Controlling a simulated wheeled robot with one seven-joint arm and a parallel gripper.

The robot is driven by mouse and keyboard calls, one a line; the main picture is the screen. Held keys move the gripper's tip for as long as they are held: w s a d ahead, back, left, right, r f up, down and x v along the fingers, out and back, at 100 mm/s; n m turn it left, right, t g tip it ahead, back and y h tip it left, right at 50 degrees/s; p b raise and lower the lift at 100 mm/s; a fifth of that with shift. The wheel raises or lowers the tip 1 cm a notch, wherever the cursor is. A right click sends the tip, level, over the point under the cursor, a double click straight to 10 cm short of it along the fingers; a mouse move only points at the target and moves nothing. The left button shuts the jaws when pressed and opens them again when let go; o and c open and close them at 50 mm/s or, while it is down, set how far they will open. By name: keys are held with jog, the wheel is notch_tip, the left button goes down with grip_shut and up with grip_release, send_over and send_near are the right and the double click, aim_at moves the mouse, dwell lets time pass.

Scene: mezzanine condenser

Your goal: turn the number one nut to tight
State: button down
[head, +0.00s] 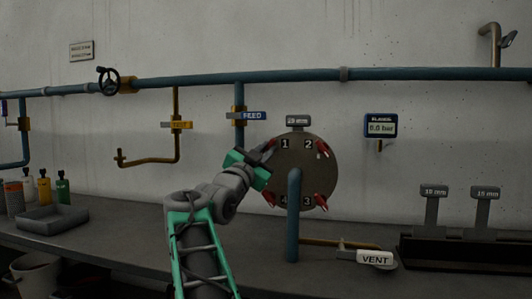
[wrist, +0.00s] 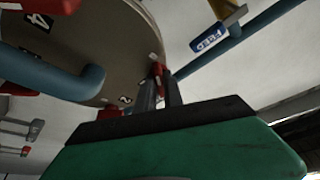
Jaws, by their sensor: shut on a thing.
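A round metal cover (head: 305,170) hangs on the wall, with labels 1 to 4 and a red-marked nut near each label. My gripper (head: 268,148) reaches the cover's upper left edge, beside label 1 (head: 285,143). In the wrist view its two grey fingers (wrist: 160,92) are shut on the red-marked number one nut (wrist: 158,70), which also shows at the fingertips in the head view (head: 272,142). The fingers hide part of this nut. Its tightness cannot be read.
A blue upright pipe (head: 293,215) stands before the cover's lower part. A gauge (head: 380,125) hangs to the right. The VENT handle (head: 375,258) sits on the bench (head: 130,238), below right.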

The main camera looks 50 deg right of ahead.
jog(key=shift+r, duration=0.1)
jog(key=c, duration=1.5)
grip_release()
jog(key=shift+o, duration=0.2)
jog(key=v, duration=0.8)
jog(key=shift+d, duration=0.1)
